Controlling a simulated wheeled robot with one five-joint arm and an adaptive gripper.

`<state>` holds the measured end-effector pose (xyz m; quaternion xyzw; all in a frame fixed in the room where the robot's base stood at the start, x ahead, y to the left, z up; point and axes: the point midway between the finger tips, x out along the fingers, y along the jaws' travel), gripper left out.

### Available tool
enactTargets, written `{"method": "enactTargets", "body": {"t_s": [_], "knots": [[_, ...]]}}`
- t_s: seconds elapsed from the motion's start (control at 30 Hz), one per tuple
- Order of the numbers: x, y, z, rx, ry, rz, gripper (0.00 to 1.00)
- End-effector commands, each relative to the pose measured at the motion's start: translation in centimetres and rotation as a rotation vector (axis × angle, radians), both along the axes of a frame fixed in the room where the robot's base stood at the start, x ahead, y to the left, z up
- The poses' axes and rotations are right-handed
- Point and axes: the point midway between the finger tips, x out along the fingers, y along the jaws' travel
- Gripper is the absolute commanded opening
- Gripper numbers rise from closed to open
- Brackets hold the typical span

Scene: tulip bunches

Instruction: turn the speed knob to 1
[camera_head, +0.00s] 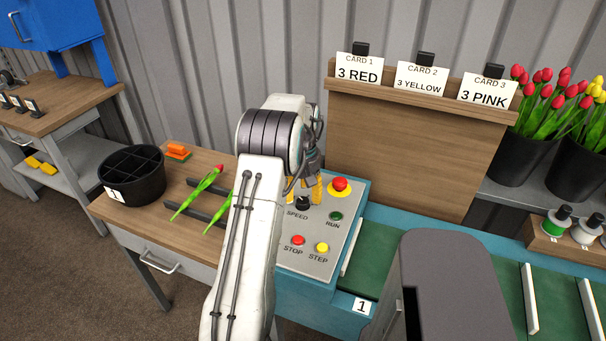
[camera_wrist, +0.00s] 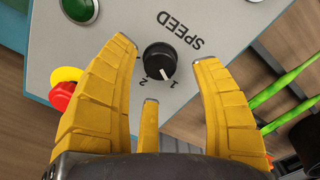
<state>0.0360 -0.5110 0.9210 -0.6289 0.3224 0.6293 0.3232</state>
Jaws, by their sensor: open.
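The black speed knob (camera_wrist: 160,62) sits on the grey control panel (camera_wrist: 220,20) under the printed word SPEED, which appears upside down in the wrist view. Its white pointer line is turned towards the bottom of that view, slightly right.
A red mushroom button (camera_head: 340,185), green RUN button (camera_head: 336,216), red STOP button (camera_head: 298,240) and yellow STEP button (camera_head: 322,247) share the panel. Tulips (camera_head: 205,190) lie on a rack at left, beside a black divided bucket (camera_head: 133,175). A wooden card board (camera_head: 415,140) stands behind.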

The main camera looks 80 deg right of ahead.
Motion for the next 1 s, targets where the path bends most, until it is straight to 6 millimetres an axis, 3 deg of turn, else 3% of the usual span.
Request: {"method": "enactTargets", "body": {"t_s": [0.3,0.5,1.0], "knots": [[0.0,-0.1,5.5,-0.003,0.0,0.0,0.59],[0.0,-0.1,7.8,-0.001,0.0,0.0,0.59],[0.0,0.0,9.0,0.002,0.0,0.0,0.59]]}}
